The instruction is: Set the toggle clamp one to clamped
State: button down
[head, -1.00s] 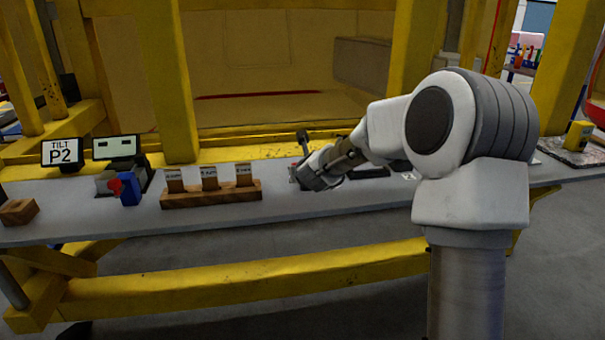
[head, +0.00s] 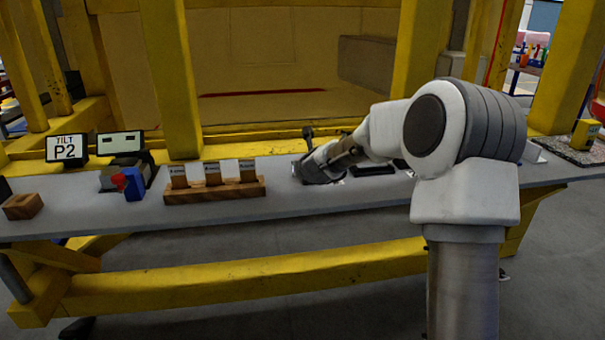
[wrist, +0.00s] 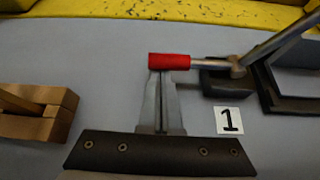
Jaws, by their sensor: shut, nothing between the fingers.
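Toggle clamp one shows in the wrist view as a red sleeve (wrist: 169,67) on a thin metal bar, a dark joint block and a lever (wrist: 290,35) rising to the upper right. A white card marked 1 (wrist: 229,120) lies just below it. My gripper (wrist: 163,76) is shut and empty, its fingertips right at the red sleeve; I cannot tell if they touch it. In the head view the dark-topped lever (head: 307,133) stands up behind my gripper (head: 303,172). My gripper hides most of the clamp's base there.
A wooden rack (head: 213,192) with labelled blocks stands left of the clamp on the grey bench (head: 350,197). A dark-based fixture (wrist: 300,80) stands close right in the wrist view. A yellow beam (wrist: 190,8) runs behind.

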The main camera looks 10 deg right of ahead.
jog(key=shift+r+m+y+b, duration=0.3)
jog(key=shift+r+b, duration=0.05)
jog(key=shift+b, duration=0.3)
jog(key=r+m+y+b, duration=0.1)
jog(key=r+b, duration=0.1)
jog(key=b, duration=0.1)
jog(key=shift+d+m+y, duration=0.25)
jog(key=shift+m+y, duration=0.15)
jog(key=shift+d+r+m+y+b, duration=0.2)
jog(key=shift+r+m+y, duration=0.2)
jog(key=shift+r, duration=0.2)
jog(key=shift+d+r+m+y+b, duration=0.2)
jog(key=shift+r+m+y, duration=0.2)
jog(key=shift+r, duration=0.2)
jog(key=shift+d+r+m+t+y+p, duration=1)
jog(key=shift+d+r+m+y+p, duration=0.7)
jog(key=shift+m, duration=0.4)
jog(key=shift+a+r, duration=0.1)
